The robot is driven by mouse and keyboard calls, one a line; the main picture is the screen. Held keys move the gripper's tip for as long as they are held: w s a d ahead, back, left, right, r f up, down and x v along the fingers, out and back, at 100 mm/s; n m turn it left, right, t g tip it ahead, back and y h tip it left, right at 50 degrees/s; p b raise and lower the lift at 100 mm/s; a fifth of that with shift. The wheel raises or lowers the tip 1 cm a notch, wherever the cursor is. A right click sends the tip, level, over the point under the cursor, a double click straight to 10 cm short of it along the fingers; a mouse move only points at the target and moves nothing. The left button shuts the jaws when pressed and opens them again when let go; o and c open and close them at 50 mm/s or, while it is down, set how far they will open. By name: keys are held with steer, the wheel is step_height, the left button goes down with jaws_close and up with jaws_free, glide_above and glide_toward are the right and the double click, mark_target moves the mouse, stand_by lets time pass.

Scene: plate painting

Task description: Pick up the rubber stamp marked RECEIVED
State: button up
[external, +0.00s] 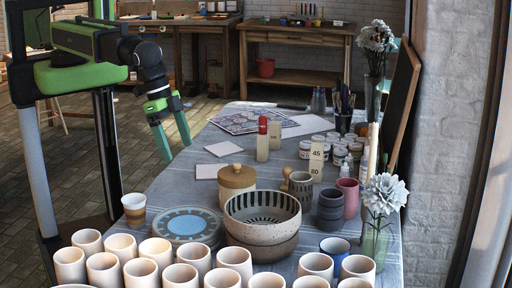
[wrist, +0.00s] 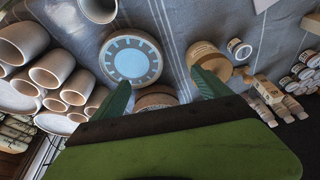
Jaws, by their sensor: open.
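My gripper (external: 170,142) is open and empty, raised above the left side of the table in the external view. Its two green fingers also show spread apart in the wrist view (wrist: 160,88), with nothing between them. I cannot make out a stamp marked RECEIVED in either view; no such lettering is legible. A small wooden knob-like piece (external: 286,174) stands behind the bowls, too small and partly hidden to identify.
The table (external: 165,180) holds a lidded wooden-topped jar (external: 237,187), a striped bowl (external: 262,229), blue-patterned plates (external: 188,224) and many pale cups (external: 195,257) in front. Paint jars and a flower vase (external: 375,240) crowd the right. Two pale tiles lie near the middle-left edge.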

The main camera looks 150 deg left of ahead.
steer(key=w+a+n, duration=0.1)
steer(key=a, duration=0.5)
steer(key=w+a+f+n+y+b, duration=0.1)
steer(key=a, duration=0.5)
steer(key=w+a+f+n+b, duration=0.1)
steer(key=a, duration=0.5)
steer(key=shift+a+f, duration=0.25)
steer(key=s+a+n+y+b, duration=0.1)
steer(key=s+a, duration=0.1)
steer(key=a, duration=0.5)
steer(key=n, duration=0.1)
glide_toward(287, 179)
steer(key=b+x, duration=0.5)
steer(key=b, duration=0.6)
steer(key=shift+s+d+f, duration=0.1)
steer(key=shift+f+b, duration=0.25)
steer(key=shift+b, duration=0.2)
steer(key=shift+r, duration=0.1)
steer(key=shift+g, duration=0.3)
steer(key=b+x, duration=0.4)
steer(key=x, duration=0.1)
steer(key=shift+s+a+b, duration=0.1)
steer(key=shift+a+b, duration=0.2)
steer(key=shift+a, duration=0.05)
steer(key=shift+r, duration=0.1)
steer(key=c, duration=1.4)
steer(key=shift+c, duration=0.2)
steer(key=shift+r+p, duration=0.1)
steer(key=shift+p, duration=0.2)
